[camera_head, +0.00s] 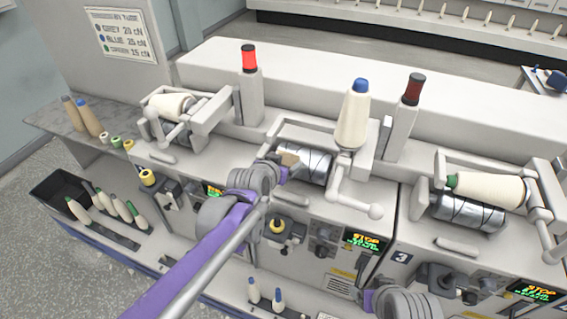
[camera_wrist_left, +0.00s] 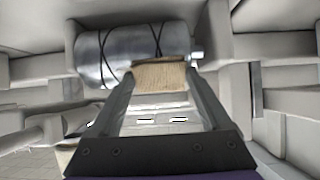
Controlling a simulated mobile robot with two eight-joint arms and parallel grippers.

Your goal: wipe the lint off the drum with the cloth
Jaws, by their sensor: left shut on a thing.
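The drum (camera_head: 318,166) is a shiny metal cylinder with dark curved grooves, in the middle winding unit. In the left wrist view the drum (camera_wrist_left: 122,54) lies just beyond my fingertips. My left gripper (camera_head: 284,168) is shut on the cloth (camera_head: 290,159), a small tan folded piece, at the drum's left end in the head view. In the left wrist view the cloth (camera_wrist_left: 161,77) sits between the fingertips at the drum's lower edge; it looks close to or touching it. I cannot make out any lint.
A cream cone with a blue tip (camera_head: 353,118) stands above the drum, beside a crank arm with a white knob (camera_head: 375,211). Neighbouring units with drums (camera_head: 466,212) flank it. Signal posts with red (camera_head: 249,60) and dark red (camera_head: 413,90) tops rise behind.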

